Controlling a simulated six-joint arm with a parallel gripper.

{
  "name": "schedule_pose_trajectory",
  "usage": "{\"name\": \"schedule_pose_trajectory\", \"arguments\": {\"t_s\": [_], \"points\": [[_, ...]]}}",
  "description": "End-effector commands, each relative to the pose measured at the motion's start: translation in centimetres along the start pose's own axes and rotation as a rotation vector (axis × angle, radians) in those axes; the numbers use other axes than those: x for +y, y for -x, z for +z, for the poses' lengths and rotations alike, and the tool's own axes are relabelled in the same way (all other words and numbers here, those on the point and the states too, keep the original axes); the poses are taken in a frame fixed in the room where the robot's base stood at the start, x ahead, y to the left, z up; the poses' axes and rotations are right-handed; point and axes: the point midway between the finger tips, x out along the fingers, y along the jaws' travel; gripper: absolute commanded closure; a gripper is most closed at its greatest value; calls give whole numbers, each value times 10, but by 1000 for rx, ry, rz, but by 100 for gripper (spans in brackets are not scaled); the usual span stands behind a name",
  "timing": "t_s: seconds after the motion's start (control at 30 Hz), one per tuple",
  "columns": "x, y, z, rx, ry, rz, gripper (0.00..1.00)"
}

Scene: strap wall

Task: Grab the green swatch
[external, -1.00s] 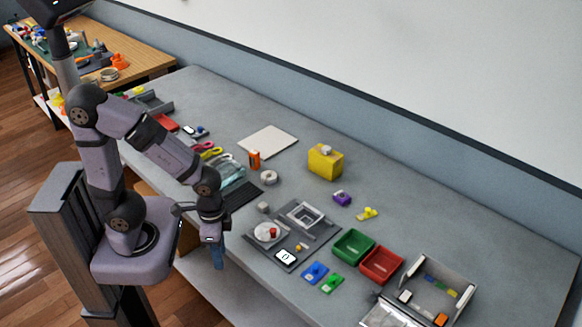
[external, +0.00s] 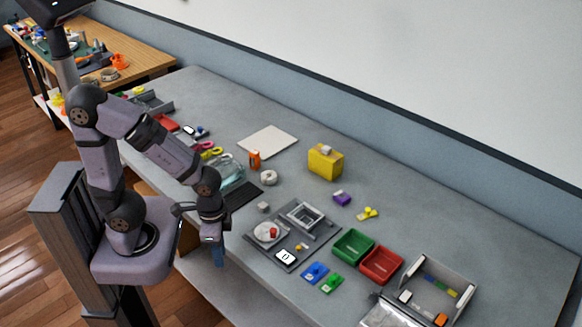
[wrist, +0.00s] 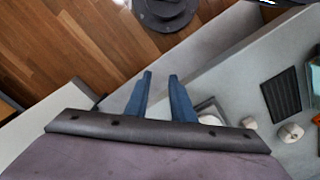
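A small flat green piece (external: 331,282), which looks like the green swatch, lies on the grey table near its front edge. A flat blue piece (external: 314,272) lies just to its left. My gripper (external: 217,256) hangs at the table's front edge, well to the left of the green piece and apart from it. In the wrist view its two blue fingers (wrist: 160,75) stand apart with nothing between them. The green piece does not show in the wrist view.
A grey board with fixtures (external: 318,243) lies between my gripper and the green piece. A green bin (external: 353,261) and a red bin (external: 381,279) stand behind the piece.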

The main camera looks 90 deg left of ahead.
Motion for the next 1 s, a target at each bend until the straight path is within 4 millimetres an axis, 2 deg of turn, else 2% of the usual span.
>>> {"name": "schedule_pose_trajectory", "arguments": {"t_s": [0.33,0.47,0.57,0.8,1.0], "points": [[0,-1,-2,4,-2,1,81],[4,-5,-13,38,-14,8,81],[10,-12,-31,97,-30,18,81],[26,-32,-98,333,-85,24,81],[32,-40,-145,532,-120,-13,81]]}}
